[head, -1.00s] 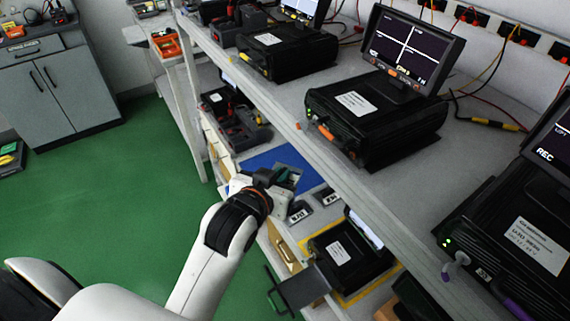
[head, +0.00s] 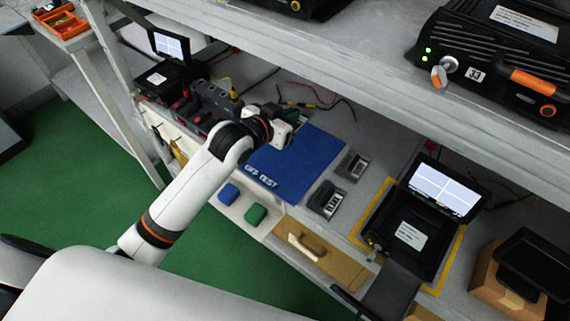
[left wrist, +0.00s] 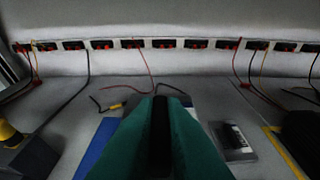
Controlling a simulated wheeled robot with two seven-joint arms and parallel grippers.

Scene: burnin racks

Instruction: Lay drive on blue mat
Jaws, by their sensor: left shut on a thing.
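The blue mat (head: 305,165), printed with white lettering, lies flat on the lower shelf. It shows in part at the left of the left wrist view (left wrist: 98,148). My right gripper is not in view.
Two dark labelled units (head: 327,199) (head: 352,165) sit right of the mat. A black device with a lit screen (head: 415,222) stands inside yellow tape. Blue (head: 229,194) and green (head: 255,214) blocks lie at the front edge. The upper shelf (head: 370,100) overhangs.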

